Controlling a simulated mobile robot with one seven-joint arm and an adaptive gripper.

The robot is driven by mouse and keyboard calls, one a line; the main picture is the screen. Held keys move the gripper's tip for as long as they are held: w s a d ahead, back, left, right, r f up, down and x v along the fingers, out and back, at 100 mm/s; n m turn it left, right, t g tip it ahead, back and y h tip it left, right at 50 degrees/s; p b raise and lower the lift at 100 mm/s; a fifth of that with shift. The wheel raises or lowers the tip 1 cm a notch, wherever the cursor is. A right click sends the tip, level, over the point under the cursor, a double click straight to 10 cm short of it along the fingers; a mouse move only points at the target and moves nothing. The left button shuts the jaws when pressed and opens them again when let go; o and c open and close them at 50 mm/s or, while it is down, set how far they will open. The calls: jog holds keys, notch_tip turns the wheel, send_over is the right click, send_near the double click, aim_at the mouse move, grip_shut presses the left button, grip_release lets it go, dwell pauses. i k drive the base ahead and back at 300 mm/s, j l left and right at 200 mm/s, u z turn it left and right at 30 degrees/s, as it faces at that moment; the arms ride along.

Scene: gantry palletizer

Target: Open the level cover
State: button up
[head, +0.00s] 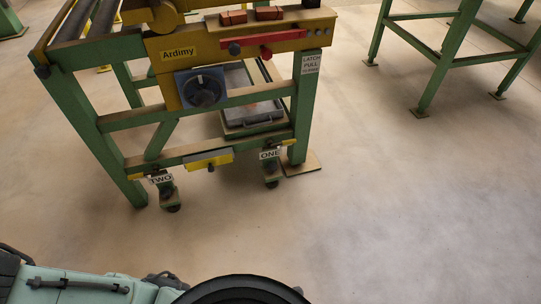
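A green-framed machine (205,97) stands at the upper left, with a yellow panel (172,80) labelled "Ardimy". No part is marked as the level cover, and I cannot tell for certain which it is. A small yellow plate (208,160) sits on the lower crossbar, with a small dark knob (211,169) below it. A red bar (262,44) runs along the front of the upper beam. A dark round dial (204,90) is mounted on a blue-grey plate. My gripper is not in view.
Labels "TWO" (161,178) and "ONE" (269,155) mark two low pedal-like parts. A sign (311,62) starting "LATCH PULL" is on the right post. A grey tray (252,115) is inside the frame. Another green frame (448,58) stands upper right. The floor between is clear.

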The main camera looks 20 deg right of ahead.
aim_at(210, 163)
jog(key=l+u, duration=0.3)
jog(key=l, duration=0.35)
jog(key=l+u, duration=0.3)
jog(key=l, duration=0.4)
